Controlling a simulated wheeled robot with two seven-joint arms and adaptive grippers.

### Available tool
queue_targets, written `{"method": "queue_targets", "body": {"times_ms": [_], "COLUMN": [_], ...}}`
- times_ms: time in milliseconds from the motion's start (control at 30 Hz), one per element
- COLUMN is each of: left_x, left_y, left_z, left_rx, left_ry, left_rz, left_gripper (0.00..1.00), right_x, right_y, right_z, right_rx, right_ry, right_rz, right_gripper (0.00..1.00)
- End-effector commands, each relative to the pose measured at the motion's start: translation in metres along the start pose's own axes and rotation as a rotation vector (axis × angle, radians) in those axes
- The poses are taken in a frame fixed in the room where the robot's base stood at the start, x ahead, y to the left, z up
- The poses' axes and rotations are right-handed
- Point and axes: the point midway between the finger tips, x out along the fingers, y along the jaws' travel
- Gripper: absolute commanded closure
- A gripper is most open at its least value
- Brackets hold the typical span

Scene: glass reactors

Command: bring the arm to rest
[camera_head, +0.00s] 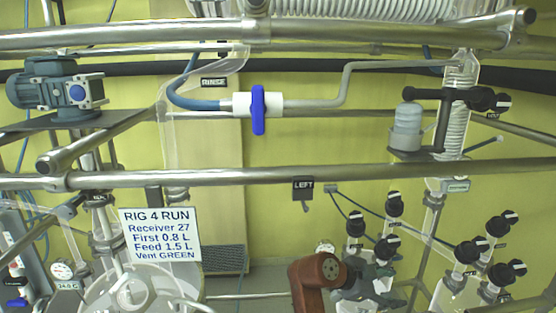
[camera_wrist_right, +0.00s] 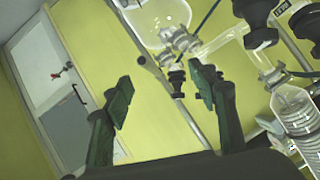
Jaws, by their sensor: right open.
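My right arm, with a reddish-brown link (camera_head: 315,278), shows at the bottom of the head view, right of centre. My right gripper (camera_head: 372,283) is dark grey-green and sits low among the black-knobbed valves; its fingertips are hard to make out there. In the right wrist view my right gripper (camera_wrist_right: 161,92) has its two fingers spread wide, with nothing between them. Behind the gap are yellow wall, a thin metal rod and a black valve knob. My left gripper does not show in either view.
Several black-knobbed valves (camera_head: 466,252) stand at the lower right. Metal rails (camera_head: 250,178) cross the view above the arm. A white sign (camera_head: 160,235) hangs at the left above a glass vessel (camera_head: 130,290). The wrist view shows a round flask (camera_wrist_right: 158,20) and coiled glass (camera_wrist_right: 295,108).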

Motion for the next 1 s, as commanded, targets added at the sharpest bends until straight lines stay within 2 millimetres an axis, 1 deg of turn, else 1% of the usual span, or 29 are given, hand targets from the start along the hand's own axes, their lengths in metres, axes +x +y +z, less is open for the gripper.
{"method": "queue_targets", "body": {"times_ms": [33,167,267,300,367,400,467,500,567,600,667,700,767,800,867,900,1000], "left_x": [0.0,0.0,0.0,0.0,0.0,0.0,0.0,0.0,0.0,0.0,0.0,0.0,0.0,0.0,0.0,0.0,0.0], "left_y": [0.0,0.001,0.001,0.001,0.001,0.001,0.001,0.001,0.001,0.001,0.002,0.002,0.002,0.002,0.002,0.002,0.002], "left_z": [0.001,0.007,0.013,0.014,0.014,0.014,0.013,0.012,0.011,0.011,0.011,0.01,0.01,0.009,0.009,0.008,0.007], "left_rx": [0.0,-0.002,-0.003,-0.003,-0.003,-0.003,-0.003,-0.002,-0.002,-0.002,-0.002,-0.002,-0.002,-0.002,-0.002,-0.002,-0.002], "left_ry": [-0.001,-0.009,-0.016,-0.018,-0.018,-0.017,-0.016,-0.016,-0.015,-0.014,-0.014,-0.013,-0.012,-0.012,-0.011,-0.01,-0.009], "left_rz": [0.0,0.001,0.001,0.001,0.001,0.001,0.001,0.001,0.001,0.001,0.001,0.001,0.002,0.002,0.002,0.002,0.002], "left_gripper": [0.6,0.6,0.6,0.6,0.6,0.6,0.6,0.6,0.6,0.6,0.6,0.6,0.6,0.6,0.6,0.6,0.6], "right_x": [0.013,0.048,0.08,0.095,0.118,0.134,0.156,0.169,0.186,0.195,0.207,0.214,0.221,0.224,0.226,0.225,0.22], "right_y": [0.007,0.025,0.046,0.057,0.077,0.093,0.117,0.134,0.161,0.179,0.207,0.226,0.255,0.274,0.303,0.322,0.361], "right_z": [0.007,0.029,0.048,0.058,0.074,0.085,0.101,0.112,0.127,0.136,0.149,0.157,0.168,0.176,0.185,0.191,0.202], "right_rx": [-0.03,-0.123,-0.212,-0.257,-0.334,-0.389,-0.475,-0.532,-0.618,-0.672,-0.756,-0.811,-0.893,-0.945,-1.023,-1.074,-1.177], "right_ry": [-0.012,-0.056,-0.097,-0.118,-0.154,-0.18,-0.222,-0.247,-0.288,-0.314,-0.353,-0.38,-0.419,-0.446,-0.486,-0.512,-0.569], "right_rz": [0.003,0.002,-0.005,-0.008,-0.02,-0.03,-0.051,-0.068,-0.094,-0.115,-0.147,-0.172,-0.211,-0.24,-0.285,-0.317,-0.393], "right_gripper": [0.47,0.47,0.47,0.47,0.47,0.47,0.47,0.47,0.47,0.47,0.47,0.47,0.47,0.47,0.47,0.47,0.47]}}
